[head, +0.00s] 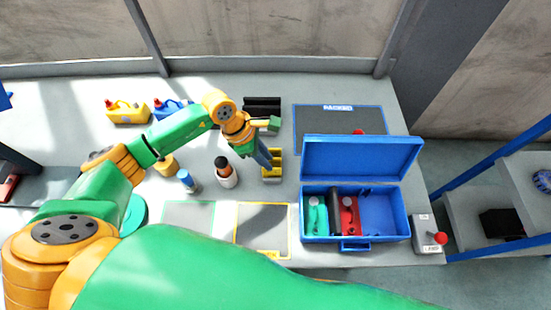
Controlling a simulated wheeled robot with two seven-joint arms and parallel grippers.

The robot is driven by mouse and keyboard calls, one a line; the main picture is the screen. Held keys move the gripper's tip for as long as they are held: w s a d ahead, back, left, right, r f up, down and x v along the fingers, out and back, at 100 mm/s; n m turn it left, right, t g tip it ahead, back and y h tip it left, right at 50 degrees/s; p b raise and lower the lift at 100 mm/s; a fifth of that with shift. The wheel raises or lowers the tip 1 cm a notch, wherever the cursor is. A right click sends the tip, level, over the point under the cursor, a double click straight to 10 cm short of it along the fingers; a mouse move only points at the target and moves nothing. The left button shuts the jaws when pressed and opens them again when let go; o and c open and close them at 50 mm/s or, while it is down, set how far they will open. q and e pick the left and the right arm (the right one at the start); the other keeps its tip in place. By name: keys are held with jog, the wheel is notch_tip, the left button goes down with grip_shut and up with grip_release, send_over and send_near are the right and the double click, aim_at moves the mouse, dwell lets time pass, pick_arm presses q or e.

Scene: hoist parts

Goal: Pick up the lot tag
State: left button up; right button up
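I cannot make out a lot tag with certainty in the head view. My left gripper (263,157) is over the middle of the bench, pointing down beside a small yellow stand (273,172) with dark slots. Its fingers are small and dark here, and I cannot tell whether they are open or shut, or whether they touch the stand. My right gripper is out of view.
An open blue case (385,215) holds green, black and red parts, with its right side empty. A dark mat marked PACKED (320,120) lies behind it. A bottle (226,175), a blue-topped can (187,181) and a yellow jerrycan (126,114) stand left.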

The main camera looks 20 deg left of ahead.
aim_at(277, 172)
pick_arm(q)
jog(key=f, duration=0.1)
jog(key=d+f, duration=0.1)
jog(key=s+f+p, duration=0.1)
jog(key=f, duration=0.1)
jog(key=shift+d, duration=0.25)
jog(key=shift+w+f, duration=0.4)
grip_shut()
jog(key=shift+s+r, duration=0.15)
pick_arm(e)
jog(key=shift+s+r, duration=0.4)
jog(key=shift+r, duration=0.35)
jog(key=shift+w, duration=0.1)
